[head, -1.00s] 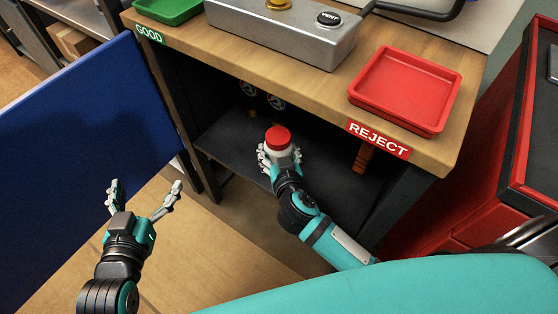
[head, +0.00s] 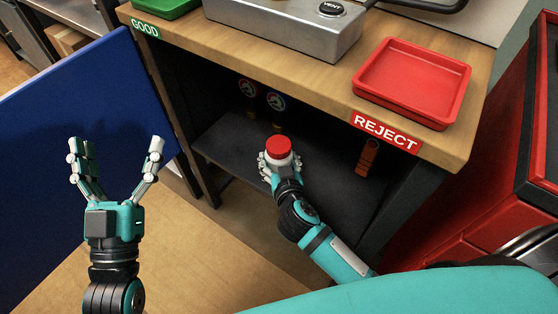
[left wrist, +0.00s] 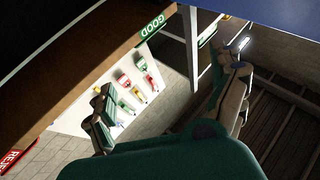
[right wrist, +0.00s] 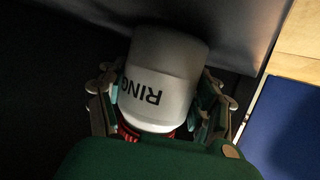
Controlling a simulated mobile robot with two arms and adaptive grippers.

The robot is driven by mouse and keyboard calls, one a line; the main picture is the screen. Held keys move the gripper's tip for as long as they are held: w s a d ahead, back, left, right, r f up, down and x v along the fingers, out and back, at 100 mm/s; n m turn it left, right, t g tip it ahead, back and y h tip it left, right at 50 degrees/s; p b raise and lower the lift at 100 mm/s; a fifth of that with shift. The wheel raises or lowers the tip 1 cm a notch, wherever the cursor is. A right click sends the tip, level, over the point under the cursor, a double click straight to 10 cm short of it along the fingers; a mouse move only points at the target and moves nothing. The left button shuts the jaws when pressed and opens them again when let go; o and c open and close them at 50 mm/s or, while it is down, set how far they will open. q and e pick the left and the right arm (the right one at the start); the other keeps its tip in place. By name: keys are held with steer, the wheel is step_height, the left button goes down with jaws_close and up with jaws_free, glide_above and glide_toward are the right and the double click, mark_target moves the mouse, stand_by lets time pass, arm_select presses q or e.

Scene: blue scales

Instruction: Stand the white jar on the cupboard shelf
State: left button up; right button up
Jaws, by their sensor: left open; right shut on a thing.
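The white jar (head: 283,160) has a red lid and is upright over the dark cupboard shelf (head: 325,190), below the bench top. My right gripper (head: 279,163) is shut around it. In the right wrist view the jar (right wrist: 168,65) sits between the fingers of my right gripper (right wrist: 160,95), with part of a black label reading "RING" and the red lid partly hidden. I cannot tell whether its base touches the shelf. My left gripper (head: 115,160) is open and empty, in front of the blue panel.
Two dark items with round emblems (head: 275,102) stand at the back of the cupboard. An orange-brown object (head: 367,158) is on the right of the shelf. The bench top edge (head: 250,75) overhangs the opening. A blue panel (head: 85,110) stands left, a red cabinet (head: 500,190) right.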

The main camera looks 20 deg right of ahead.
arm_select(q)
steer(key=shift+w+f, duration=0.15)
steer(key=shift+f, duration=0.1)
arm_select(e)
steer(key=o, duration=1.3)
steer(key=shift+f, duration=0.1)
steer(key=shift+o, duration=0.2)
